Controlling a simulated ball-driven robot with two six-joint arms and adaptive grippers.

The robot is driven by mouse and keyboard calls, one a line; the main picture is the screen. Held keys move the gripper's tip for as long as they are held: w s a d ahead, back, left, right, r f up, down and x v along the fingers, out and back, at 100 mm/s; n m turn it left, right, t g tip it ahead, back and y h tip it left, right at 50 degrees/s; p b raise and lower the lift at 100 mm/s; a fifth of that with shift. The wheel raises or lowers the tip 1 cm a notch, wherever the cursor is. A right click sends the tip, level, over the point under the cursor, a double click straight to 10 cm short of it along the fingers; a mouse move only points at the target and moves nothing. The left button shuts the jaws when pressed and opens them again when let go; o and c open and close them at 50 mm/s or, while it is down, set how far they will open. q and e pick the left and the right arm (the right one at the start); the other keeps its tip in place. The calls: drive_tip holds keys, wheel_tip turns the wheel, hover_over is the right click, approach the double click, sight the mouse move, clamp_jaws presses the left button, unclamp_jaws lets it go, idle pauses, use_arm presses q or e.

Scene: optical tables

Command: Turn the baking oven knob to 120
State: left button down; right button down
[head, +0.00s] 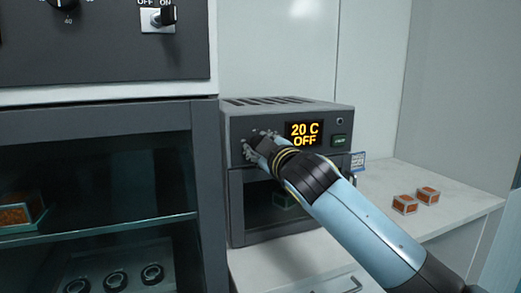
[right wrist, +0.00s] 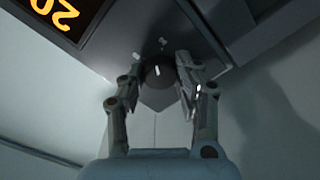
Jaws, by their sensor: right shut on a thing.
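The baking oven (head: 290,118) is a grey box on the white counter. Its display (head: 304,134) shows "20 C OFF" in orange, and part of it shows in the right wrist view (right wrist: 55,15). My right gripper (head: 255,146) is at the left part of the oven's front panel. In the right wrist view its two fingers are shut on the dark round knob (right wrist: 157,72), one on each side. The knob has a white mark near its middle. In the head view the gripper hides the knob. My left gripper is not in view.
A larger dark cabinet (head: 110,122) with a glass front and another knob (head: 64,3) stands at the left. A green button (head: 339,141) sits right of the display.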

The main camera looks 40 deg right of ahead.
drive_tip(key=shift+f+m+b, duration=0.15)
drive_tip(key=shift+m+b, duration=1.2)
drive_tip(key=shift+m, duration=3)
drive_tip(key=shift+f+m+b, duration=0.1)
drive_tip(key=shift+m+b, duration=1.25)
drive_tip(key=shift+m, duration=3)
drive_tip(key=c, duration=1.2)
unclamp_jaws()
drive_tip(key=shift+o, duration=1.3)
drive_tip(key=shift+r, duration=0.15)
drive_tip(key=shift+s, duration=0.1)
